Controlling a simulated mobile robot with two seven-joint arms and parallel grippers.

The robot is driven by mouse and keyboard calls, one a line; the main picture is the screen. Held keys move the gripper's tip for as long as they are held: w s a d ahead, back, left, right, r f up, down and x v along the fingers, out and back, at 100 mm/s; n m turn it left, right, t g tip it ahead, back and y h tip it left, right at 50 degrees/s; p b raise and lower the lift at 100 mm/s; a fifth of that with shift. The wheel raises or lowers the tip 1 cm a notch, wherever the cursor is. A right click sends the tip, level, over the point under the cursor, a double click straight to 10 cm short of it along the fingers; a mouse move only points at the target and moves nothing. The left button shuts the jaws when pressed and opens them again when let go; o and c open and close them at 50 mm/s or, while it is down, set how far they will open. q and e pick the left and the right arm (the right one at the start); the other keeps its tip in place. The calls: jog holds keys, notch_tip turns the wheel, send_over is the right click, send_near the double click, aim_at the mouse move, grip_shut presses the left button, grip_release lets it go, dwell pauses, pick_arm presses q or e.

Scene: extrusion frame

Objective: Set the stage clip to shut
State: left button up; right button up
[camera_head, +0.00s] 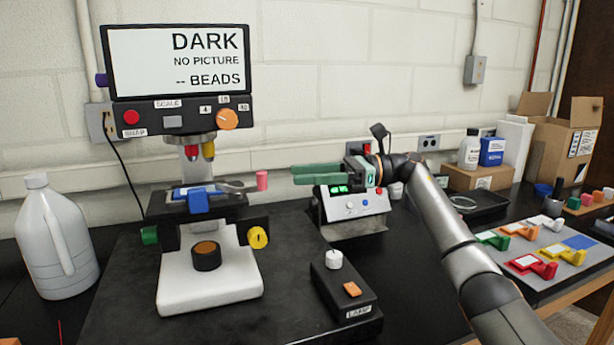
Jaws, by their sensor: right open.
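The microscope (210,290) stands left of centre, with its dark stage (235,213) under the lenses. A blue-tabbed slide (200,199) lies on the stage. The stage clip appears to be the grey lever (235,187) with an upright pink knob (262,181) at its end. The lever sticks out to the right, past the slide. My right gripper (294,174) comes in from the right with its green fingers apart and empty. Its tips point left, a short gap from the pink knob in the picture. My left gripper is out of view.
The screen (178,62) reads "DARK, NO PICTURE, -- BEADS". A lamp box (345,290) and a grey device with green digits (352,208) stand right of the microscope. A white jug (55,240) is at left. Coloured slides lie on a grey mat (525,285) at right.

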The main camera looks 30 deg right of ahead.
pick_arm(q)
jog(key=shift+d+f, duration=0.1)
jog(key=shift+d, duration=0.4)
pick_arm(e)
jog(key=shift+s+d, duration=0.2)
jog(key=shift+d, duration=0.25)
jog(key=shift+r, duration=0.1)
